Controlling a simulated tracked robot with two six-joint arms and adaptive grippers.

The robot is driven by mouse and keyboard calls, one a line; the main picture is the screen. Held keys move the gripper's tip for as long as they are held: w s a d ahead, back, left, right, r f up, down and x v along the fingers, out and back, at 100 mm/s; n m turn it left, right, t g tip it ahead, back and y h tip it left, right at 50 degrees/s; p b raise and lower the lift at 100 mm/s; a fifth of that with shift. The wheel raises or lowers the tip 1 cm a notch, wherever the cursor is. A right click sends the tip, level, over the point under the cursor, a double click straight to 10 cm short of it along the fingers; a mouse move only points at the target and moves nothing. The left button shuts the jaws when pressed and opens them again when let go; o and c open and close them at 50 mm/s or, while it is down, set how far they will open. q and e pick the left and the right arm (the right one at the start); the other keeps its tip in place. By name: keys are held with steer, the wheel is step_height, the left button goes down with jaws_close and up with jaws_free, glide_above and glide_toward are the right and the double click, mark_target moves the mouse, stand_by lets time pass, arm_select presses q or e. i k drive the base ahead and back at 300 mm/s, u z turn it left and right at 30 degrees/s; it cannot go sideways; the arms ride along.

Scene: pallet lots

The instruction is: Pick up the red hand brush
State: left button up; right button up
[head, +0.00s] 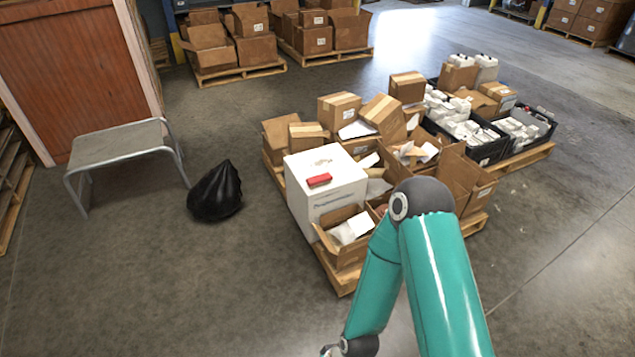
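A small red object (319,180), which looks like the red hand brush, lies on top of a large white box (327,199). It is too small to make out bristles or handle. The box stands at the near left part of a loaded pallet. A teal arm of mine rises from the bottom right, bends at its dark elbow in front of the pallet and runs down to the bottom edge. Its gripper is out of the picture. My other arm and gripper do not show.
Open cartons (347,236) and closed cartons (339,108) crowd the pallet (343,279) around the white box. Black crates (493,152) stand behind at the right. A black bag (215,192) and a grey metal step (118,143) stand left. The floor between bag and pallet is clear.

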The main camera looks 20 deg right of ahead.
mark_target(316, 181)
steer(key=k, duration=0.45)
steer(key=u, duration=0.45)
steer(key=i, duration=1.7)
steer(key=z, duration=0.3)
steer(key=i, duration=1.2)
steer(key=z, duration=1.1)
steer(key=i, duration=0.6)
steer(key=z, duration=0.3)
steer(key=k, duration=0.9)
steer(key=z, duration=0.15)
